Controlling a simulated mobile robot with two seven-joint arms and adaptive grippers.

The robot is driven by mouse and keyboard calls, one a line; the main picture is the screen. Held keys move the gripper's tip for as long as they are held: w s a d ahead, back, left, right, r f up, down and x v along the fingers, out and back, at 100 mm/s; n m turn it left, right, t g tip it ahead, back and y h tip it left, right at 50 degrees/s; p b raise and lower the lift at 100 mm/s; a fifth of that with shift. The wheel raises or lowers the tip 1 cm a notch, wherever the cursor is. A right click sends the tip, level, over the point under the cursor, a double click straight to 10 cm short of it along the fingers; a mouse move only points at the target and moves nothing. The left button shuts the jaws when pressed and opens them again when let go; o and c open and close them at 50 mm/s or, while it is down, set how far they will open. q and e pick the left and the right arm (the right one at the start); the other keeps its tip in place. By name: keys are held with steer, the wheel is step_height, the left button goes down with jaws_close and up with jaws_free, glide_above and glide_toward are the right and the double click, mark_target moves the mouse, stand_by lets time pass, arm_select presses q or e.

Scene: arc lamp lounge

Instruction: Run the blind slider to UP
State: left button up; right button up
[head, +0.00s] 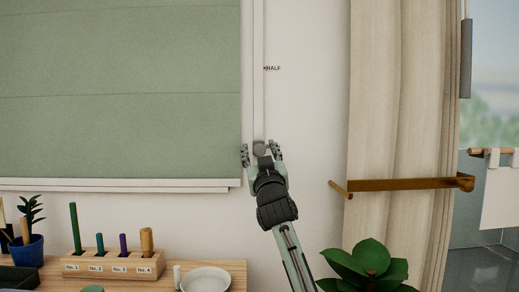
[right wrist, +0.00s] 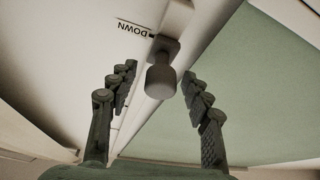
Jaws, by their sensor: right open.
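The blind slider is a grey round knob (head: 259,146) on a pale vertical track (head: 258,60) at the right edge of the green blind (head: 120,90). In the right wrist view the knob (right wrist: 160,82) sits close to a DOWN label (right wrist: 133,28). A HALF label (head: 273,68) is higher on the wall; no UP label is in view. My right gripper (head: 262,154) is open, with a finger on each side of the knob. In the right wrist view gaps show between the knob and both fingers (right wrist: 158,88). My left gripper is not in view.
Below are a wooden shelf (head: 237,270) with a block of coloured pegs (head: 115,265), a white bowl (head: 205,279) and a potted plant (head: 30,250). A leafy plant (head: 368,262), brass holdback (head: 405,184) and curtain (head: 400,90) stand to the right. The wall beside the track is clear.

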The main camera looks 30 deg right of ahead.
steer(key=shift+w, duration=0.1)
steer(key=shift+c, duration=0.2)
jaws_close()
steer(key=shift+r, duration=0.1)
